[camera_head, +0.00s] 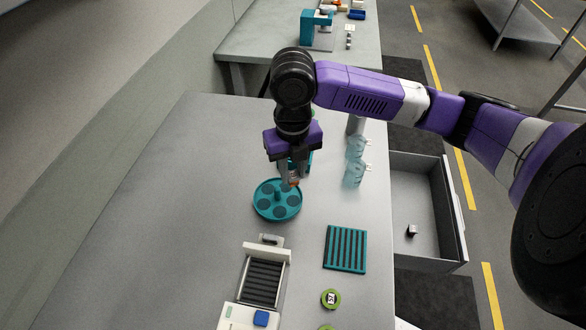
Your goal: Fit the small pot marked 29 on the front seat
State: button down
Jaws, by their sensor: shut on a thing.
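A round teal drum (266,210) with several dark round seats and a centre post lies on the grey table. My gripper (291,184) points down over the drum's back right edge. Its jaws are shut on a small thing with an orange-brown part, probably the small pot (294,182). The fingers hide most of it, and no number on it can be read. I cannot tell whether it touches the drum. The front seats of the drum look empty.
Behind my gripper is another teal object, partly hidden. Clear bluish containers (354,172) stand to the right. An open drawer (425,215) juts out right. The left table is clear.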

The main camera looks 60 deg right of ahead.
jog(key=shift+f+b, duration=2.45)
jog(key=shift+f, duration=0.95)
jog(key=shift+f+b, duration=0.55)
jog(key=shift+b, duration=0.35)
dwell(0.8)
dwell(0.3)
jog(key=c, duration=1.1)
grip_release()
jog(key=shift+d, duration=0.1)
jog(key=shift+o, duration=1.4)
jog(key=shift+w+r, duration=0.1)
jog(key=shift+r, duration=0.05)
